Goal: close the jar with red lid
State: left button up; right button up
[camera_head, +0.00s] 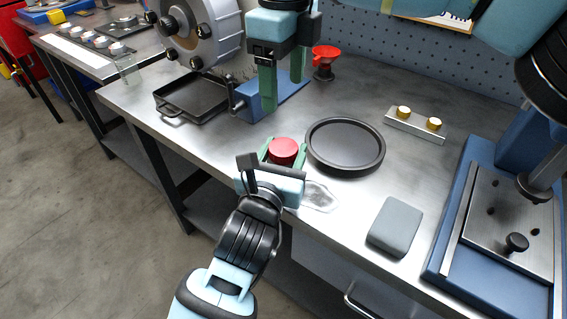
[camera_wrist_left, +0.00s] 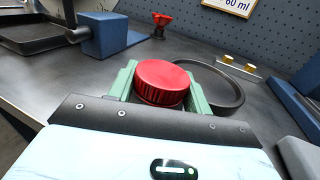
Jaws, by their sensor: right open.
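The jar with red lid (camera_head: 284,149) stands near the front edge of the bench. The red lid (camera_wrist_left: 162,82) sits on top of it, and the jar body is mostly hidden below. I cannot tell how tightly the lid sits. My left gripper (camera_head: 283,156) reaches in from the front, and its green fingers are shut on the jar, one on each side below the lid, as the left wrist view shows (camera_wrist_left: 160,98). My right gripper (camera_head: 283,90) points down above the bench, behind and higher than the jar, open with nothing between its fingers.
A round black dish (camera_head: 345,163) lies just right of the jar. A black tray (camera_head: 190,112) and a blue block (camera_head: 262,106) are behind left. A red funnel (camera_head: 324,57), brass-knobbed bar (camera_head: 416,126), grey block (camera_head: 395,227) and blue press (camera_head: 450,245) also occupy the bench.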

aim_at(279, 163)
pick_arm(q)
jog(key=o, duration=0.5)
jog(key=shift+w+f, duration=0.1)
jog(key=shift+f, duration=0.15)
jog(key=shift+c, duration=0.2)
jog(key=shift+r, duration=0.15)
jog(key=shift+v, duration=3.95)
